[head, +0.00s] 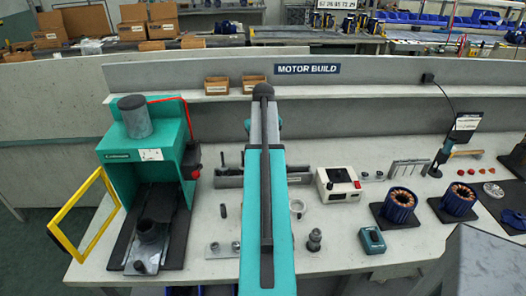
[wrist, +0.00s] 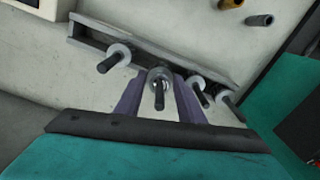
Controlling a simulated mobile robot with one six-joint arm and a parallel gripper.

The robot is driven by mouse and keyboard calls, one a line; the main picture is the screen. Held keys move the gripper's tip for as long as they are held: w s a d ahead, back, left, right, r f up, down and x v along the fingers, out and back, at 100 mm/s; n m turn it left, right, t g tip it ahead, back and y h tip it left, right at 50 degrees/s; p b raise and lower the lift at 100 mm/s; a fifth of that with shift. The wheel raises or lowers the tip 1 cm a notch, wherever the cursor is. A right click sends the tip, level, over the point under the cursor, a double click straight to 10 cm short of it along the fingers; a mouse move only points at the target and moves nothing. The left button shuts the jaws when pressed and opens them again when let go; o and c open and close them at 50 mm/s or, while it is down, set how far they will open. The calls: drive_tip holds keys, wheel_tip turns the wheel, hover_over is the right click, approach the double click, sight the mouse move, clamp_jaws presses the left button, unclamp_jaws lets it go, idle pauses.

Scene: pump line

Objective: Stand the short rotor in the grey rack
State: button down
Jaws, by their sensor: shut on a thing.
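In the wrist view my gripper (wrist: 162,77) has its two purple fingers closed on a rotor (wrist: 159,96), a pale ring with a dark shaft end pointing towards the camera. The held rotor is over or in the grey rack (wrist: 87,37); whether it is seated I cannot tell. Similar rotors stand along the rack, one to the left (wrist: 115,57) and two to the right (wrist: 199,92), (wrist: 228,98).
A teal press (head: 180,140) with a yellow guard (head: 58,232) stands at left. A dark pin (head: 223,211) stands in front of the rack. Bench front-centre holds small parts.

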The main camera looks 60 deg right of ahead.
drive_tip(key=shift+f+b, duration=0.65)
drive_tip(key=shift+f, duration=1.6)
idle(1.2)
drive_tip(key=c, duration=0.9)
unclamp_jaws()
drive_tip(key=shift+r, duration=0.1)
drive_tip(key=shift+r+p, duration=2.05)
drive_tip(key=shift+r, duration=0.85)
